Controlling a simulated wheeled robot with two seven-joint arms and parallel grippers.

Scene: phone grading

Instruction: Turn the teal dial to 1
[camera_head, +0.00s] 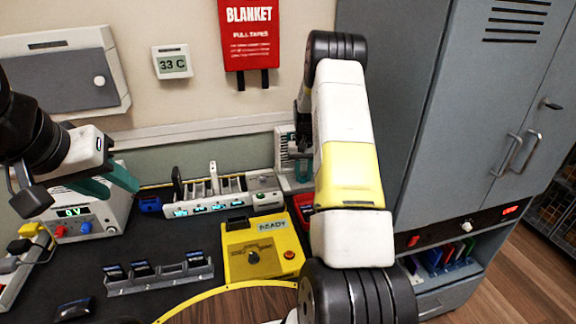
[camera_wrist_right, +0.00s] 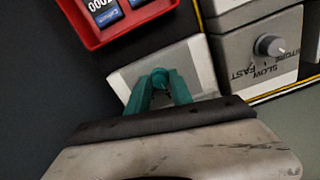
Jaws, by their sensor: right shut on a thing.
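In the right wrist view the teal dial (camera_wrist_right: 160,77) sits on a light grey box and is largely hidden by my fingers. My right gripper (camera_wrist_right: 163,88) has its teal fingertips closed around it. Its pointer and numbers cannot be made out. In the head view my right arm reaches to a pale device (camera_head: 283,145) at the back wall and hides much of it. My left gripper (camera_head: 108,184) is open and empty, raised above the left side of the table.
A red tray (camera_wrist_right: 93,42) with blue-labelled items lies beside the box. A grey unit with a knob (camera_wrist_right: 269,46) marked SLOW and FAST stands to its right. A yellow READY box (camera_head: 262,250), a rack (camera_head: 160,279) and a power supply (camera_head: 88,213) stand on the dark table.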

